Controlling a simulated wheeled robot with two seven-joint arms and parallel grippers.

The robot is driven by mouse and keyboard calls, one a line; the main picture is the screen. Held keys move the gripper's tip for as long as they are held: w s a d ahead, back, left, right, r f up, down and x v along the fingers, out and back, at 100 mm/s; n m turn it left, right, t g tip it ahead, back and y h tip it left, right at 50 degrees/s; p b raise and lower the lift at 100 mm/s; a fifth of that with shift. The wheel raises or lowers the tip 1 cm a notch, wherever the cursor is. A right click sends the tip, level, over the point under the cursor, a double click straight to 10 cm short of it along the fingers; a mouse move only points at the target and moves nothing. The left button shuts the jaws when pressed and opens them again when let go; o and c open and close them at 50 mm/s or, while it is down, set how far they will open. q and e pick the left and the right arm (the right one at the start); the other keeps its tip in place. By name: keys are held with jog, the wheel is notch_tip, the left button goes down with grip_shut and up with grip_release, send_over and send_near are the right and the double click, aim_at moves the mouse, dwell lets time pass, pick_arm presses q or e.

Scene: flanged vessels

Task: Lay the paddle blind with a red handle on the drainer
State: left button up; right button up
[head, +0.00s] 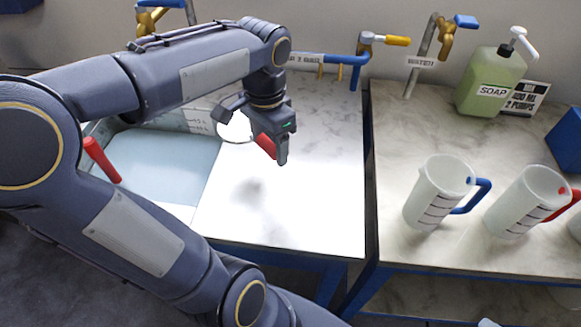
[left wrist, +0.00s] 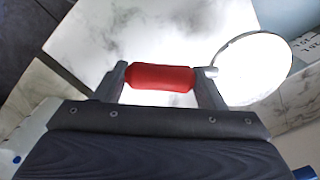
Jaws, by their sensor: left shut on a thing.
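The paddle blind has a red handle (head: 266,146) and a pale round disc (head: 233,127). My left gripper (head: 264,135) is shut on the handle and holds the blind over the worktop right of the basin. In the left wrist view the red handle (left wrist: 160,77) lies across between the two fingers (left wrist: 162,82), and the disc (left wrist: 255,68) sticks out to the right. A bright, pale surface (head: 290,205) lies below and beside the gripper; I cannot tell whether this is the drainer. My right gripper is not in view.
A basin (head: 160,165) is at left, with another red handle (head: 102,160) at its left side. On the right worktop stand measuring jugs (head: 435,190) and a green soap bottle (head: 490,82). Taps (head: 370,45) line the back. The pale surface looks clear.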

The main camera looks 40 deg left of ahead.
pick_arm(q)
jog(key=w+d+f, duration=0.2)
jog(key=w, duration=0.1)
jog(key=w+d+f, duration=0.2)
jog(key=w+f, duration=0.1)
jog(key=w+d+f, duration=0.2)
jog(key=w+f, duration=0.1)
jog(key=shift+d, duration=0.15)
jog(key=shift+w+d+f, duration=0.25)
jog(key=shift+w+f, duration=0.2)
jog(key=shift+f, duration=1.65)
jog(key=shift+f, duration=0.2)
jog(key=o, duration=1.4)
jog(key=shift+o, duration=0.2)
jog(key=shift+r, duration=0.1)
